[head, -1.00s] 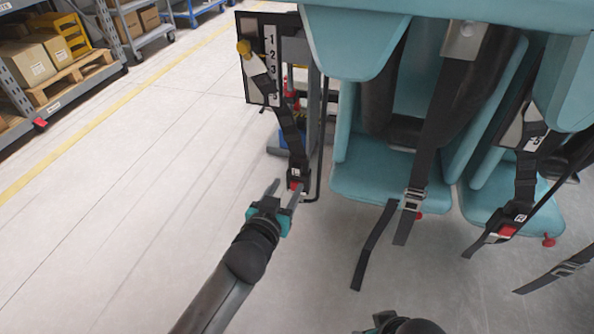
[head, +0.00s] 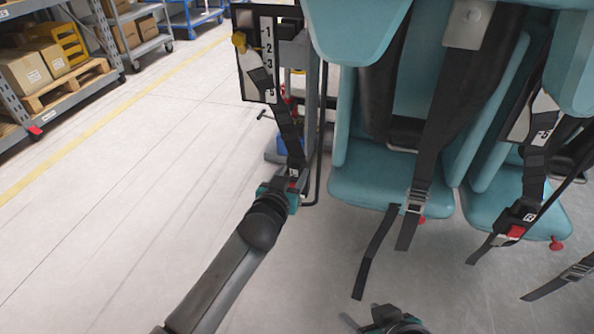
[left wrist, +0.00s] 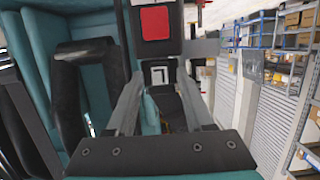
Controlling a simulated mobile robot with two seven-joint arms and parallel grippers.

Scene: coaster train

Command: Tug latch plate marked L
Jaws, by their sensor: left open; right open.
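The latch plate marked L (head: 293,174) hangs at the lower end of a dark strap beside the left seat. In the left wrist view the white-marked plate (left wrist: 158,75) sits between my fingertips, just below a black buckle with a red button (left wrist: 154,22). My left gripper (head: 288,184) is open, with one finger on each side of the plate; whether they touch it I cannot tell. In the left wrist view the left gripper (left wrist: 160,88) shows both fingers apart. My right gripper (head: 378,318) is open and empty at the bottom edge, partly cut off.
A numbered board (head: 268,55) stands above the strap. Teal seats (head: 375,188) with hanging straps are to the right; another red-button buckle (head: 517,228) hangs there. A dark bar (head: 319,140) runs close by the latch. The floor to the left is clear.

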